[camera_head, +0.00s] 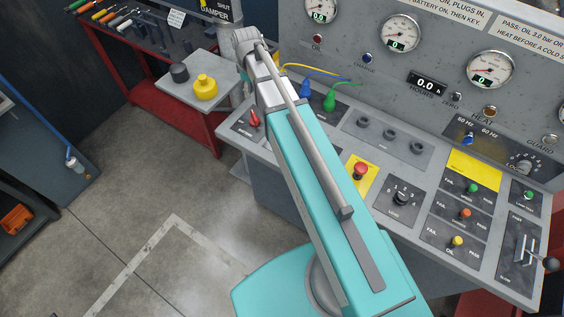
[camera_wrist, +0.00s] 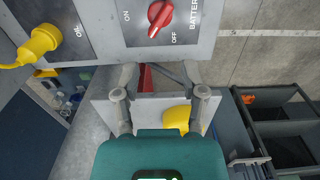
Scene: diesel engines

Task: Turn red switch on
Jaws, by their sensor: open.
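The red switch (camera_head: 254,119) is a rotary knob on a dark plate at the left end of the console. It shows larger in the wrist view (camera_wrist: 160,13), at the top, beside the labels BATTERY, ON and OFF. In the head view my arm hides the gripper's fingers.
The console carries a red emergency button (camera_head: 361,170), a green plug (camera_head: 330,101), a blue plug (camera_head: 305,88) and a yellow plug (camera_wrist: 37,45). A side table (camera_head: 222,80) holds a yellow object (camera_head: 205,88) and a dark one (camera_head: 180,73). Floor left of the console is clear.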

